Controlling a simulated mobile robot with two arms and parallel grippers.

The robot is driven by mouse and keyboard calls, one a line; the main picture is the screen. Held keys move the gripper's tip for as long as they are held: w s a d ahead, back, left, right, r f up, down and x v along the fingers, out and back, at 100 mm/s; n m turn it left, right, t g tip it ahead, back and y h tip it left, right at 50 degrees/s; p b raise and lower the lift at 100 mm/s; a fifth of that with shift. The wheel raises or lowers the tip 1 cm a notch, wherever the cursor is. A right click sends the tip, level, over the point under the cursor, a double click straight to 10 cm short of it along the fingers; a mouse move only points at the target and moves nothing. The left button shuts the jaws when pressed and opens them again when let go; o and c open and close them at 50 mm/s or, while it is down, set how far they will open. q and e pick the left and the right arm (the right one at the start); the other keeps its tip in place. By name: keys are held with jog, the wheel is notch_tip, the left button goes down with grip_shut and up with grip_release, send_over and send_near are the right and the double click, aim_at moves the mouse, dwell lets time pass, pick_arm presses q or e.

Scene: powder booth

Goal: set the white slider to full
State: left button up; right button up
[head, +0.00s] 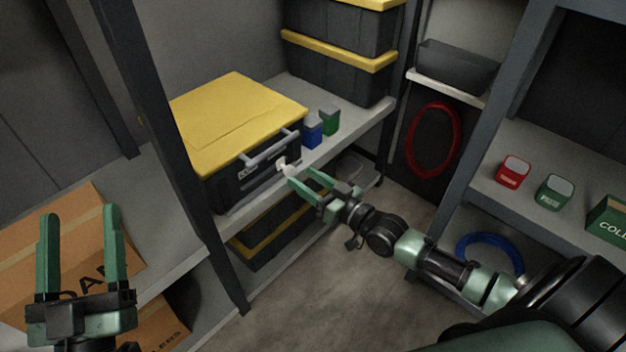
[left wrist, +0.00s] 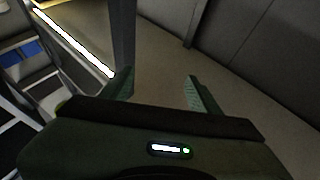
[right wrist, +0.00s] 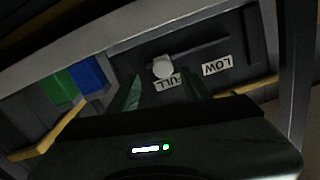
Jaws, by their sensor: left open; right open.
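The LOW label (right wrist: 217,66) is further right. In the head view the slider (head: 282,162) is on the front of the yellow-lidded black case (head: 232,188). My right gripper (head: 301,176) is open just in front of the knob; in its wrist view the knob shows between the fingertips. I cannot tell whether they touch. My left gripper (head: 81,212) is open and empty, far left.
Blue (head: 312,132) and green (head: 330,121) containers stand right of the case on the shelf. A dark rack post (head: 190,170) rises between my grippers. A cardboard box (head: 75,250) lies near my left gripper. The floor (head: 330,290) is clear.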

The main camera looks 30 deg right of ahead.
pick_arm(q)
jog(key=f+g, duration=0.1)
jog(key=w+f+y, duration=0.1)
jog(key=shift+w+a+f+g, duration=0.1)
jog(key=shift+f+g, duration=0.3)
pick_arm(e)
jog(key=shift+v, duration=1.1)
